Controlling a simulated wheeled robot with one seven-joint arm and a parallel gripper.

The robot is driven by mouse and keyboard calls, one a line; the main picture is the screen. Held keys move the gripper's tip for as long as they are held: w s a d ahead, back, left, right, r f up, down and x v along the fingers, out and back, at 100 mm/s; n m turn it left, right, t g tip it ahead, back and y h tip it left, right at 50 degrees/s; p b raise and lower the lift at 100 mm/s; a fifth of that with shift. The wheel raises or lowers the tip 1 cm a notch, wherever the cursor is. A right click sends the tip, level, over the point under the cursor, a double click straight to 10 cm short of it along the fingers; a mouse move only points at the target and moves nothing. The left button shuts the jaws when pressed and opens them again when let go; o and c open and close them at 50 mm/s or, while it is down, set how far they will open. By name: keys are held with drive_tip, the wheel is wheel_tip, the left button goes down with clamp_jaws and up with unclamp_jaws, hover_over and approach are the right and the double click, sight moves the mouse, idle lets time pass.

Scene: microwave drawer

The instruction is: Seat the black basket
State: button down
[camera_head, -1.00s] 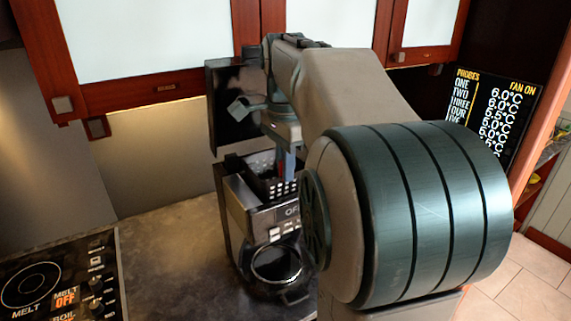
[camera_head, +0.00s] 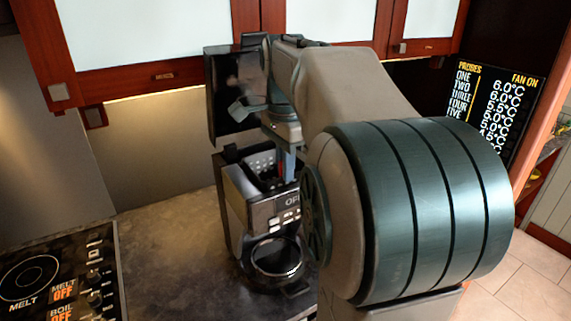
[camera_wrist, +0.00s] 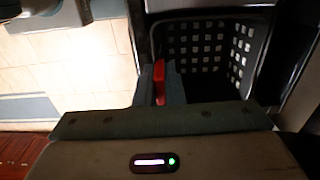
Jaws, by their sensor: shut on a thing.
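The black basket (camera_head: 258,164), with rows of square holes in its walls, is in the open top of the coffee machine (camera_head: 245,200). Its perforated walls and dark inside also show in the wrist view (camera_wrist: 205,45). My gripper (camera_head: 287,168) points down at the basket's right side in the head view. In the wrist view my gripper (camera_wrist: 160,88) is shut at the basket's edge, with a red piece (camera_wrist: 159,80) between the fingers. The basket's underside is hidden, so I cannot tell whether it touches the bottom of the opening.
A glass carafe (camera_head: 277,257) is in the lower front of the machine. A stove panel (camera_head: 60,280) lies at left, with bare counter (camera_head: 170,250) between. Wall cabinets (camera_head: 160,80) hang above. My arm hides much of the right side.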

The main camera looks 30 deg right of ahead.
drive_tip(key=shift+f+b, duration=0.3)
drive_tip(key=shift+f, duration=0.15)
drive_tip(key=c, duration=1.5)
unclamp_jaws()
drive_tip(key=shift+o, duration=0.2)
wheel_tip(320, 180, up, 14)
drive_tip(key=p, duration=0.1)
drive_tip(key=shift+f, duration=0.1)
